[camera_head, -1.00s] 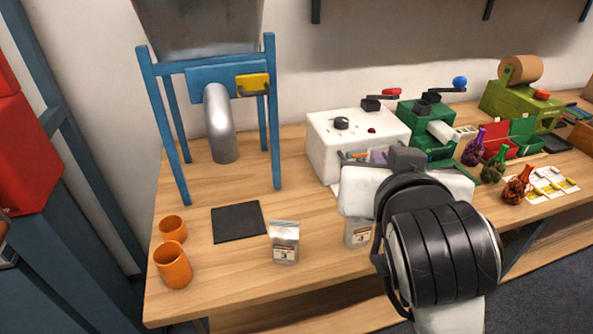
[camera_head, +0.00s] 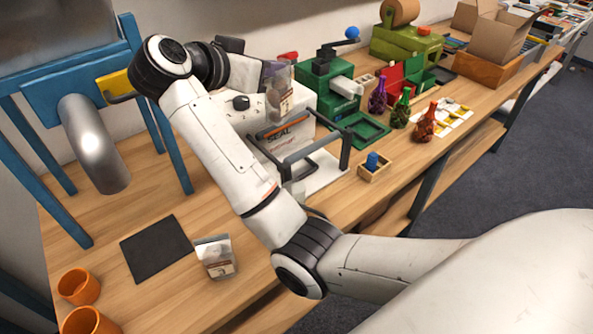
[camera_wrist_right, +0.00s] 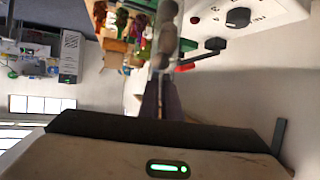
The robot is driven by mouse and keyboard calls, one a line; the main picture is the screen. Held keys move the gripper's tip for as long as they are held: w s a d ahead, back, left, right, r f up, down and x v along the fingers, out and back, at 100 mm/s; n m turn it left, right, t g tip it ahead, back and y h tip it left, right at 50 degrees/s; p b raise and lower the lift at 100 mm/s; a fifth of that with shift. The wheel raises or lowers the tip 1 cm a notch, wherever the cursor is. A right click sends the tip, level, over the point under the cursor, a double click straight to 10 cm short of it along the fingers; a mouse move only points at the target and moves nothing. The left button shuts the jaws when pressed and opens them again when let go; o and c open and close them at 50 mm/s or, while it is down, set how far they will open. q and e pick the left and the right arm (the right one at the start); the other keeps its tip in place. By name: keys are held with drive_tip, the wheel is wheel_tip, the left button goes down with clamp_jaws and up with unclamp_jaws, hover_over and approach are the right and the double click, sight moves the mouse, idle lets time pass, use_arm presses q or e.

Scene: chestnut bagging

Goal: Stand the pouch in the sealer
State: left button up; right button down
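My right gripper (camera_head: 272,72) is shut on a clear pouch (camera_head: 281,98) with a label and brown contents. It holds the pouch up in the air, over the sealer as the head view shows it. In the right wrist view the pouch (camera_wrist_right: 166,38) shows round brown chestnuts and extends beyond the dark fingers (camera_wrist_right: 160,97). The sealer (camera_head: 283,148) is a white box marked SEAL, with a knob and a dark bar frame in front. The gap between pouch and sealer cannot be judged. My left gripper is not in view.
Another filled pouch (camera_head: 215,257) stands on the table beside a dark mat (camera_head: 156,248). Orange cups (camera_head: 79,286) are at the front left. A blue stand (camera_head: 160,120) with a metal spout is at left. A green press (camera_head: 330,82) and netted bags (camera_head: 425,123) are to the right.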

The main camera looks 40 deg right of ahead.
sight(289, 112)
drive_tip(key=shift+d+f+m+g+h+b, duration=0.2)
drive_tip(key=shift+d+m+g+h+b, duration=0.15)
drive_tip(key=shift+d+m+g, duration=0.7)
drive_tip(key=shift+m+g+h, duration=0.25)
drive_tip(key=shift+m+g, duration=0.5)
drive_tip(key=shift+g, duration=0.2)
drive_tip(key=f+b, duration=0.1)
drive_tip(key=d+f+b, duration=0.1)
drive_tip(key=f+b, duration=0.1)
drive_tip(key=d+f+b, duration=0.1)
drive_tip(key=f, duration=0.1)
drive_tip(key=shift+s+f+b, duration=0.2)
drive_tip(key=shift+s+b, duration=0.05)
drive_tip(key=shift+b, duration=0.1)
drive_tip(key=shift+f, duration=0.3)
wheel_tip(289, 112, down, 5)
drive_tip(key=shift+r+b, duration=0.15)
drive_tip(key=shift+b, duration=0.15)
wheel_tip(289, 112, down, 5)
drive_tip(key=shift+f, duration=0.15)
drive_tip(key=c, duration=2)
unclamp_jaws()
drive_tip(key=shift+f, duration=0.15)
